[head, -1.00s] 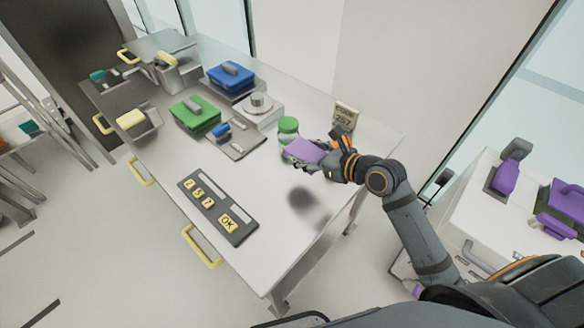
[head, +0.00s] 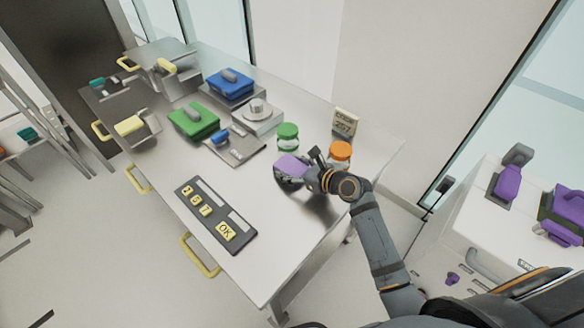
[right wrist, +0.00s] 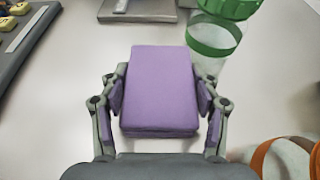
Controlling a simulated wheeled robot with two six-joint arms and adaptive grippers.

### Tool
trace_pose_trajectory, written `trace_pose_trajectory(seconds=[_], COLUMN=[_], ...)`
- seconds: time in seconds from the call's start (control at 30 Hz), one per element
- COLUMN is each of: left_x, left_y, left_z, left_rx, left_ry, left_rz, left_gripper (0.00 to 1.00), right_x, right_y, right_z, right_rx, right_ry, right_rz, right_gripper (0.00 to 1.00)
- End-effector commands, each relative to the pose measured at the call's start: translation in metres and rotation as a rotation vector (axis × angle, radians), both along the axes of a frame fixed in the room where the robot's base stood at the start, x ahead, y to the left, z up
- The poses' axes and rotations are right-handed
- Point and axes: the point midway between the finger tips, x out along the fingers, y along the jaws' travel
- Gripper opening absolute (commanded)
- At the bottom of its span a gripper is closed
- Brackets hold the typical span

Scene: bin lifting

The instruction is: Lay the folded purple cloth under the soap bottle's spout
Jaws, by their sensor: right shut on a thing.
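My right gripper (head: 294,174) is shut on a purple block-shaped folded cloth (head: 290,165), low over the right part of the steel table. In the right wrist view the purple cloth (right wrist: 159,90) sits flat and level between the two fingers. Whether its underside touches the table cannot be told. I cannot make out a soap bottle with a spout in these views. My left gripper is not in view.
A green-lidded jar (head: 288,136) and an orange-lidded jar (head: 341,153) stand close behind the gripper, near a code sign (head: 345,123). A key panel (head: 215,213) lies front left. Green (head: 194,122) and blue (head: 229,86) boxes stand farther back. Table between panel and gripper is clear.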

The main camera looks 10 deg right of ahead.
Motion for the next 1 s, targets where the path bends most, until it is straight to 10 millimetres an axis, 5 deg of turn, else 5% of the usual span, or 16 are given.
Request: trace_pose_trajectory(seconds=[0.1, 0.13, 0.3, 0.67, 1.0], left_x=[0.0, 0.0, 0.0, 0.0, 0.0], left_y=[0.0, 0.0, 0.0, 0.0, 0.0], left_z=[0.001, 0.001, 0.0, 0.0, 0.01], left_rx=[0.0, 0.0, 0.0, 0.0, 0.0], left_ry=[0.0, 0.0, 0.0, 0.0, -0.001], left_rz=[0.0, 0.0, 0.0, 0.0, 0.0], left_gripper=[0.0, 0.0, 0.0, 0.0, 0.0], right_x=[0.0, 0.0, 0.0, 0.0, -0.057], right_y=[0.0, 0.0, 0.0, 0.0, -0.039], right_z=[-0.002, -0.003, -0.002, 0.001, 0.028], right_rx=[-0.001, -0.001, -0.001, 0.0, -0.013], right_ry=[0.001, 0.0, -0.001, -0.001, 0.002], right_rz=[0.0, 0.0, 0.0, 0.0, 0.003], right_gripper=[0.29, 0.64, 0.86, 0.86, 0.86])
